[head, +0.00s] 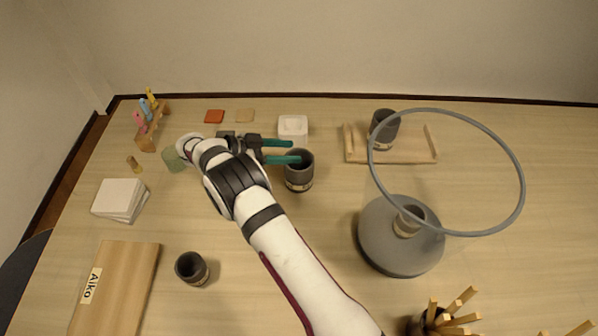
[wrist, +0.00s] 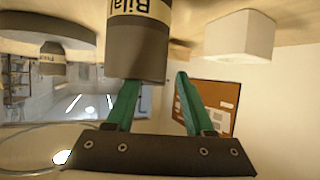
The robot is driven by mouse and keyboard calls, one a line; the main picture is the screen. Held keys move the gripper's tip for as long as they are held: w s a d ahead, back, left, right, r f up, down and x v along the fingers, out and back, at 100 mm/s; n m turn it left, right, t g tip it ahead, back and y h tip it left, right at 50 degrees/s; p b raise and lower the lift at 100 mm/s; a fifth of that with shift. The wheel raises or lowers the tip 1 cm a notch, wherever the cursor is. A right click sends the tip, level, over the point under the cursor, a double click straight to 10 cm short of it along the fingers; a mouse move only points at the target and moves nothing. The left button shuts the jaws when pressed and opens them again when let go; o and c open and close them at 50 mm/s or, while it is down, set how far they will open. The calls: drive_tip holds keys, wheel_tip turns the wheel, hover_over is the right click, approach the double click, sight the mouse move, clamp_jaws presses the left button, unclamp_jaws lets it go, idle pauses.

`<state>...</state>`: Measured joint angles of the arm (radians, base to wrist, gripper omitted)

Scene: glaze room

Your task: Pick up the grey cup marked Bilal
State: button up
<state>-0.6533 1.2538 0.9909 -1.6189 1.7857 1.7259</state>
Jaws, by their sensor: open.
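The grey cup marked Bilal (wrist: 138,50) shows its label upside down in the wrist view. In the head view, I take it to be the dark grey cup (head: 299,178) standing upright at the fingertips. My gripper (head: 297,151) has green fingers and is open, reaching in from the left. In the head view, one finger overlaps the cup's rim and the other lies farther back. In the wrist view, the cup is in front of the left finger of my gripper (wrist: 158,78), and the right finger is clear of it. Contact cannot be told.
Other grey cups stand at front left (head: 192,270), on a wooden rack (head: 357,157), and on a grey round base (head: 378,250) under a large ring (head: 521,180). A white block (head: 293,124) sits just behind my gripper. A board marked Aiko (head: 125,285) lies front left.

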clamp_jaws()
drive_tip(key=shift+s+f, duration=0.1)
idle(1.2)
